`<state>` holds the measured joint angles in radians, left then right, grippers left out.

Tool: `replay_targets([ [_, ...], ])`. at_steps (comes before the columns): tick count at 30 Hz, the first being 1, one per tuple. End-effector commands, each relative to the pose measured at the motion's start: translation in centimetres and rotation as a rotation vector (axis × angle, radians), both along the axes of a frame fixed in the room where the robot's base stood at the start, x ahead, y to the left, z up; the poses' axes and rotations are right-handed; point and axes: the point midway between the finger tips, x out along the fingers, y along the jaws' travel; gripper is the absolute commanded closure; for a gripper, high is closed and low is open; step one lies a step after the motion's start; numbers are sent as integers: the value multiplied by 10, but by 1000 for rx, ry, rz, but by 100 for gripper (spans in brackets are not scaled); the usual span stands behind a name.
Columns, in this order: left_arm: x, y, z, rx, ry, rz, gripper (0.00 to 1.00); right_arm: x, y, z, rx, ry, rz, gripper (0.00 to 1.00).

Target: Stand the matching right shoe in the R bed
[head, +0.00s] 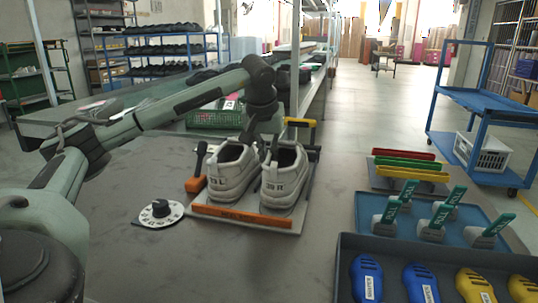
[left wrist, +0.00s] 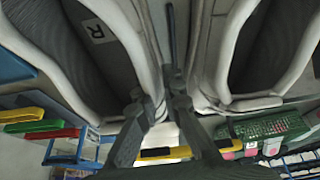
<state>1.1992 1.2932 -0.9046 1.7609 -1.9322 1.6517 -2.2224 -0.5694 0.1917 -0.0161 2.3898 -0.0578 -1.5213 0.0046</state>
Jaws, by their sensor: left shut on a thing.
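Two off-white shoes stand side by side, heels towards me, on a grey board with an orange front bar (head: 240,217). The one on the right (head: 284,182) has an R label inside; it is on the left of the left wrist view (left wrist: 98,32). The other shoe (head: 231,176) is close beside it, and also shows in the left wrist view (left wrist: 240,50). My left gripper (head: 268,150) points down between them, shut on the near upper edge of the R shoe; its fingertips (left wrist: 167,85) partly hide the contact. I cannot tell whether the sole touches the board.
On the right are a blue tray (head: 380,232) with green-handled tools, a dark tray (head: 345,245) with blue and yellow items, and coloured bars (head: 410,164). A green basket (head: 213,119) is behind.

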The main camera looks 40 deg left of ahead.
Motion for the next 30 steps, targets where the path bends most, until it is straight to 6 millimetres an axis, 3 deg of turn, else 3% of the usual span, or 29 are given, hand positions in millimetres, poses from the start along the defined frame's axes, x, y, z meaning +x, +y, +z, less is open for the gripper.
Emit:
replay_targets([
  [11,0,0,-1,1,-3,0,100,-1,0,3,-2,-2,0,60],
  [12,0,0,-1,0,-2,0,89,-1,0,3,-2,-2,0,60],
  [17,0,0,-2,0,-2,0,70,-1,0,3,-2,-2,0,60],
  [30,0,0,-3,0,1,-1,69,-1,0,2,-1,-1,0,60],
])
